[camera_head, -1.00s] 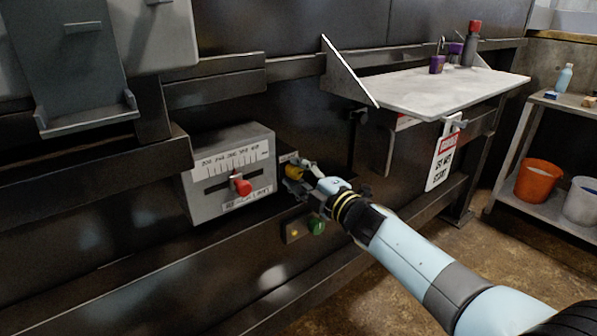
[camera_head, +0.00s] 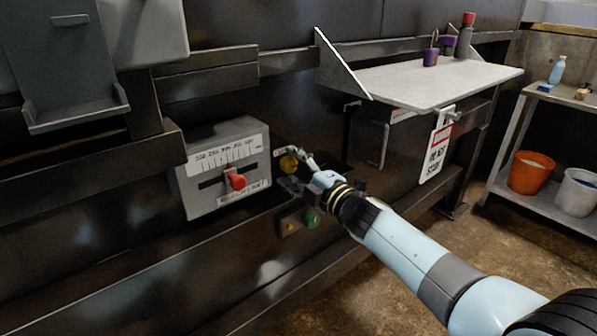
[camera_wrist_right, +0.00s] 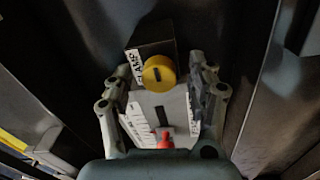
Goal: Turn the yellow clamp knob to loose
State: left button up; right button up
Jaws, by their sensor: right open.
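The yellow clamp knob (camera_head: 289,163) sits on the dark machine front, just right of the grey slider box. In the right wrist view the round yellow knob (camera_wrist_right: 159,73) has a dark slot mark on its face and stands on a dark block beside a white label reading CLAMP. My right gripper (camera_head: 297,170) is at the knob with its fingers open. In the wrist view the open fingers of my right gripper (camera_wrist_right: 165,80) are on either side of the knob, with a gap to it on both sides. My left gripper is not in view.
The grey box (camera_head: 228,168) with a red slider knob (camera_head: 237,182) is close on the left. A green button (camera_head: 311,219) is just below my gripper. A shelf (camera_head: 425,82) with bottles and a hanging sign (camera_head: 437,152) are to the right. Buckets stand far right.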

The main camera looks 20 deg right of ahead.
jog(key=v, duration=1.2)
jog(key=shift+f, duration=0.1)
jog(key=s+d+f+m+g+h, duration=0.3)
jog(key=s+f+m, duration=0.2)
jog(key=s+f, duration=0.8)
jog(key=s+d+f+m+g+h, duration=0.2)
jog(key=s+f+m+g, duration=0.25)
jog(key=s+f, duration=0.85)
jog(key=s+f+m+g, duration=0.3)
jog(key=s+f, duration=0.2)
jog(key=s, duration=0.3)
jog(key=s+d+f+m+g+h, duration=0.1)
jog(key=s+f+m+g, duration=0.2)
jog(key=s+f, duration=0.3)
jog(key=s+d+f+m+g+h, duration=0.1)
jog(key=s+f+m+g, duration=0.2)
jog(key=s, duration=0.9)
notch_tip(320, 180, down, 3)
jog(key=shift+d+f+m, duration=0.1)
jog(key=shift+d+m, duration=0.15)
jog(key=shift+m, duration=0.4)
